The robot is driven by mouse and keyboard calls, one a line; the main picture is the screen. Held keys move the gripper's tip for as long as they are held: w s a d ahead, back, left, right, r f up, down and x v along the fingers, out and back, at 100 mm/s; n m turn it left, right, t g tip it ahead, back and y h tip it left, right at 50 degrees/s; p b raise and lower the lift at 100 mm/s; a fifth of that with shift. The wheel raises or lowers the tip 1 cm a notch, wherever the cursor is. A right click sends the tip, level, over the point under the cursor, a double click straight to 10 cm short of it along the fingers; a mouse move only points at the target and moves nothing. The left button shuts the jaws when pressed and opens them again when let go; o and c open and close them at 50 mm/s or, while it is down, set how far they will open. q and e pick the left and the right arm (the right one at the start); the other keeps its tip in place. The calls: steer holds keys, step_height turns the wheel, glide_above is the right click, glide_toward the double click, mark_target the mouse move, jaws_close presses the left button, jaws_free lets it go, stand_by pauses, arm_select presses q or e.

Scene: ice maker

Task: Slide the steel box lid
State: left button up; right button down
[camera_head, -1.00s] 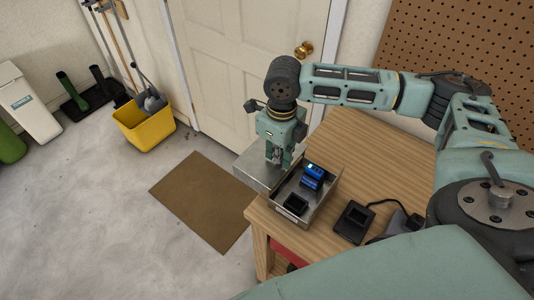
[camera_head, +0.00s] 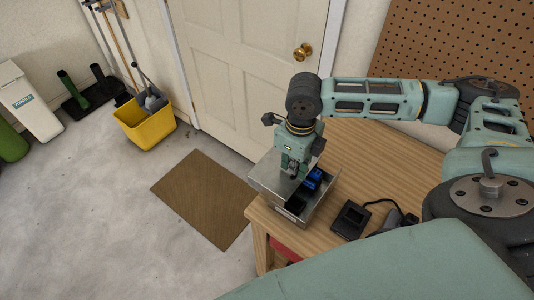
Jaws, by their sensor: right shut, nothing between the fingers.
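The steel box (camera_head: 318,211) stands at the near left corner of the wooden table. Its flat steel lid (camera_head: 266,177) lies across its left part and sticks out past the table edge. The right part of the box is uncovered. In it a blue item (camera_head: 312,179) and a dark item (camera_head: 296,204) show, partly hidden by the lid. My right gripper (camera_head: 294,177) points down at the lid, shut and empty. I cannot tell whether its fingertips touch the lid. My left gripper is not in view.
A black charger (camera_head: 350,220) with a cable sits right of the box on the wooden table (camera_head: 365,160). A white door (camera_head: 250,70) and a pegboard (camera_head: 455,45) stand behind. A brown mat (camera_head: 203,199) and a yellow bucket (camera_head: 150,130) are on the floor.

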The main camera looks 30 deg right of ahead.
steer(key=s+d+p, duration=0.3)
steer(key=s+d, duration=0.1)
steer(key=s, duration=0.1)
steer(key=shift+s+r, duration=0.15)
steer(key=shift+r, duration=0.1)
steer(key=c, duration=2.3)
jaws_free()
steer(key=shift+s+d+f, duration=0.1)
steer(key=shift+d+f, duration=0.1)
steer(key=shift+d, duration=0.1)
steer(key=o, duration=0.7)
steer(key=shift+f, duration=0.2)
steer(key=shift+c, duration=0.2)
steer(key=shift+a, duration=0.2)
step_height(320, 180, up, 7)
steer(key=p, duration=0.4)
